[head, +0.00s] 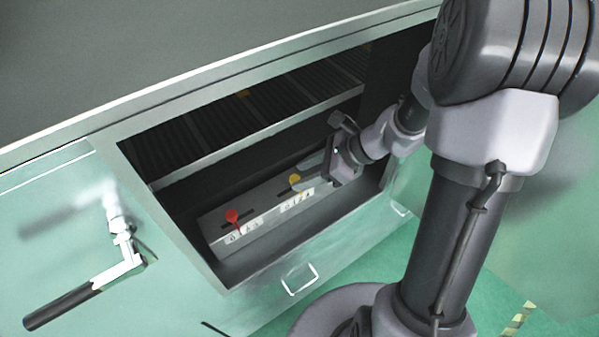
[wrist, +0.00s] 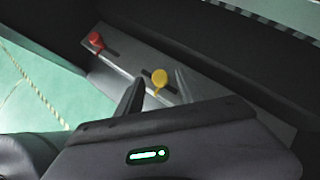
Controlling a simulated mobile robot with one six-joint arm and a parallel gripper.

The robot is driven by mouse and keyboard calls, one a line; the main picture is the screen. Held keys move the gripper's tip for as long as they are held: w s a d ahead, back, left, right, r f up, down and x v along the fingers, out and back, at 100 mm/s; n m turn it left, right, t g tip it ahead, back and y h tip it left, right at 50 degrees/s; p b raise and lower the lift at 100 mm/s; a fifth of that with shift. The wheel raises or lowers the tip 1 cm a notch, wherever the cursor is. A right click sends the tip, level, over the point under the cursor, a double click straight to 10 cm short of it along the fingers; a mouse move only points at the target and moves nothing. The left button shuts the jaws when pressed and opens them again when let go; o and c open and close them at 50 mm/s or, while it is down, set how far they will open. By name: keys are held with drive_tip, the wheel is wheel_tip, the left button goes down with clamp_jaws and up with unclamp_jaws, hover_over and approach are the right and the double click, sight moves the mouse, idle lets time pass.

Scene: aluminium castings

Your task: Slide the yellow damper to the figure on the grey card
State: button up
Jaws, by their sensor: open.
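The yellow damper (head: 295,179) is a round knob on a slot in the top of a grey metal box inside an open recess. In the wrist view the yellow damper (wrist: 159,77) stands between the two fingers of my gripper (wrist: 158,73), with gaps showing on both sides. My gripper (head: 307,170) is open and reaches in from the right in the head view. Pale marked labels (head: 297,203) lie on the box below the yellow damper's slot. Their figures are too small to read, and I cannot tell which is the grey card.
A red knob (head: 232,215) sits on a second slot to the left, with its own labels (head: 240,231) below. The recess walls and a ledge (head: 260,137) behind the box bound the space. A black-handled lever (head: 90,288) is on the cabinet front.

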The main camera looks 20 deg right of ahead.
drive_tip(key=p+v, duration=0.3)
drive_tip(key=v, duration=0.7)
drive_tip(key=shift+s, duration=0.1)
drive_tip(key=s+a+r+n+t+h+b, duration=0.1)
drive_tip(key=s+a+r+n+h+b, duration=0.1)
drive_tip(key=n, duration=0.7)
drive_tip(key=s+a+r+n+h+b, duration=0.3)
drive_tip(key=s+a+r+n+h, duration=0.1)
drive_tip(key=s+a+n, duration=0.4)
drive_tip(key=s+r+n, duration=0.1)
drive_tip(key=s+n, duration=0.1)
drive_tip(key=s, duration=0.1)
drive_tip(key=shift+s+a+r+t, duration=0.3)
drive_tip(key=shift+a+r+t, duration=0.05)
drive_tip(key=shift+r+t, duration=0.05)
